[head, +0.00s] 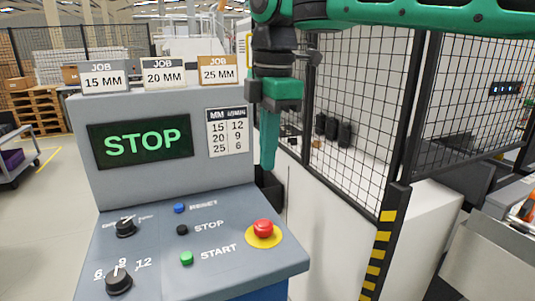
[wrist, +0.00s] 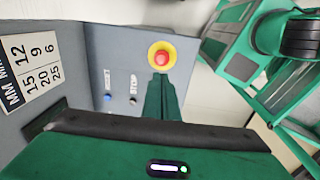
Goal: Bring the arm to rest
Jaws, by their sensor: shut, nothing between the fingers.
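My gripper (head: 268,166) points down at the right edge of the control panel (head: 170,150), with its green fingers closed together and nothing between them. It hangs above and behind the red emergency button (head: 263,228), apart from the panel as far as I can tell. In the wrist view the closed fingers (wrist: 160,82) reach up toward the red button (wrist: 161,57) on its yellow ring; whether they touch cannot be told there. My green arm comes in from the upper right of the head view.
The panel screen (head: 140,143) reads STOP. Blue reset (head: 180,208), black stop (head: 182,230) and green start (head: 187,258) buttons and two knobs sit on the sloped desk. Three JOB cards stand on top. A black mesh fence (head: 355,110) rises at right. Open floor lies left.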

